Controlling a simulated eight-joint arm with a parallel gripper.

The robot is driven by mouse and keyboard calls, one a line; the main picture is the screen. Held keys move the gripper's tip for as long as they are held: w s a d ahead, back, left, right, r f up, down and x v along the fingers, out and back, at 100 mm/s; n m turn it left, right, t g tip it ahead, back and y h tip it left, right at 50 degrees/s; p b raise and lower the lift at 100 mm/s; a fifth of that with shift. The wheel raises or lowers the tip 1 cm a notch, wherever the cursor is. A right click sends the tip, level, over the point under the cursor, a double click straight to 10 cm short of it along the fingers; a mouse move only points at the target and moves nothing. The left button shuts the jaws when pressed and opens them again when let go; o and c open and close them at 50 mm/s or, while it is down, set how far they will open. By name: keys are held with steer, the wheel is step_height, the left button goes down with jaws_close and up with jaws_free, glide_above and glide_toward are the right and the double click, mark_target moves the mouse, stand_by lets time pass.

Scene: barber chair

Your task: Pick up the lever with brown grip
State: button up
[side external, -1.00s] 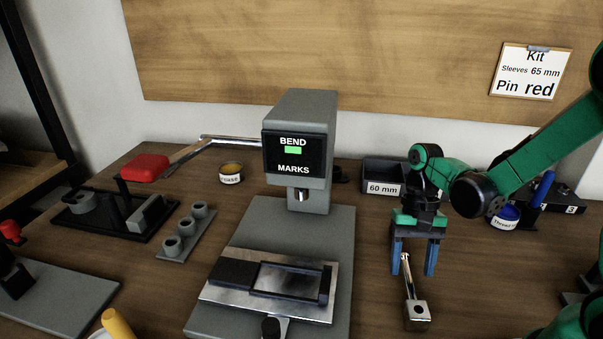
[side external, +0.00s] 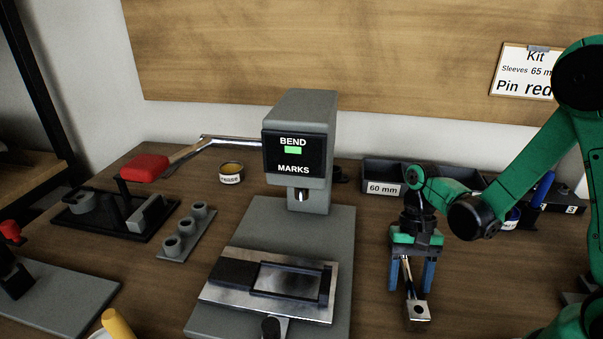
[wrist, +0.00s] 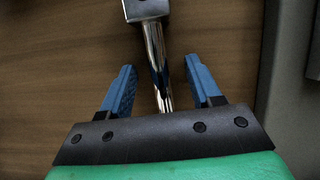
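A metal lever with a shiny rod and a square block head lies on the table in the side view (side external: 416,312), right of the press. In the wrist view its rod (wrist: 155,62) runs between my fingers, with the block head at the top edge. No brown grip shows; the end of the lever towards my gripper's body is hidden. My gripper (side external: 411,288) points down over the rod with its blue fingers apart, one on each side. In the wrist view (wrist: 160,72) there is a gap between each finger and the rod.
The grey press (side external: 300,140) with its base plate (side external: 342,240) stands just left of the lever. A dark bin marked 60 mm (side external: 383,188) is behind my gripper. A blue-handled tool (side external: 543,187) stands at the back right. Bare table lies right of the lever.

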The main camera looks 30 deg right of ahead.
jaws_close()
stand_by(1.3)
